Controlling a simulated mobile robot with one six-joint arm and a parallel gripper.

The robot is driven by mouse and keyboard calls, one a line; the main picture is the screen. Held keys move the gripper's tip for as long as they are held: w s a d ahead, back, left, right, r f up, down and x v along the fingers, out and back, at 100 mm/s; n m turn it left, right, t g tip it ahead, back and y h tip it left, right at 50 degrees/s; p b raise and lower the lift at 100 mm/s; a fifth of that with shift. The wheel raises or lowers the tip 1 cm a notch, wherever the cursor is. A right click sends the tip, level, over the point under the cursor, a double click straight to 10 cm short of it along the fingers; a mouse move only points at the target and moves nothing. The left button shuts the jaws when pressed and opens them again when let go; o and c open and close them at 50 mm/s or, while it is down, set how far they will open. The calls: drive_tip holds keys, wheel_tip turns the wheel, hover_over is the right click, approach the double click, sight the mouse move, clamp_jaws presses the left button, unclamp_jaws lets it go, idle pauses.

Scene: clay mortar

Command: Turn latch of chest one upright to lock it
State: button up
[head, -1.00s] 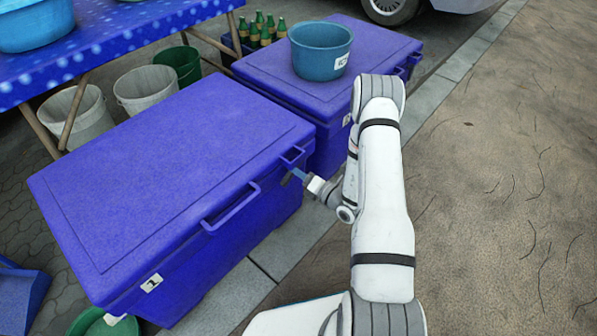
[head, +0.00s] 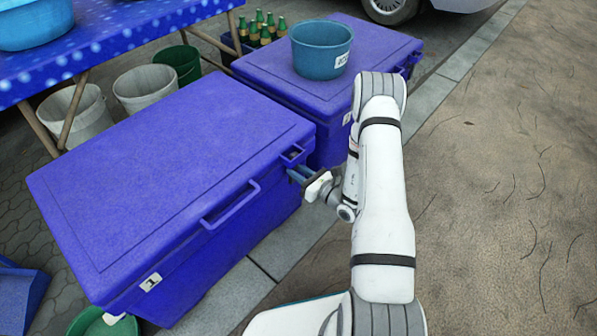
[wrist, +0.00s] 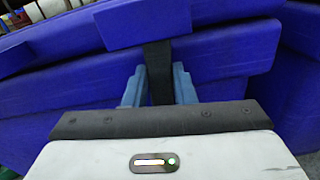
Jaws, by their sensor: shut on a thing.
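Chest one (head: 160,175) is a large blue chest with a closed lid and a label "1" (head: 151,282) on its front. My gripper (head: 293,172) is at the far right end of its front, just under the lid edge. In the wrist view my gripper (wrist: 158,88) has its two blue fingers on either side of a dark strip, the latch (wrist: 158,62), and is shut on it. The latch looks upright in that view, with its upper end against a blue block (wrist: 145,22) of the chest. In the head view the latch is mostly hidden by the fingers.
A second blue chest (head: 385,60) stands behind, with a blue basin (head: 320,48) on its lid. A handle (head: 230,205) sticks out from chest one's front. Buckets (head: 145,90) and a blue table (head: 120,40) are to the left. Open ground lies to the right.

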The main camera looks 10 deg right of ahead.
drive_tip(key=shift+d+f+n, duration=0.1)
drive_tip(key=shift+n, duration=0.6)
drive_tip(key=o, duration=1)
drive_tip(key=shift+p+v, duration=1)
drive_tip(key=shift+v, duration=2.9)
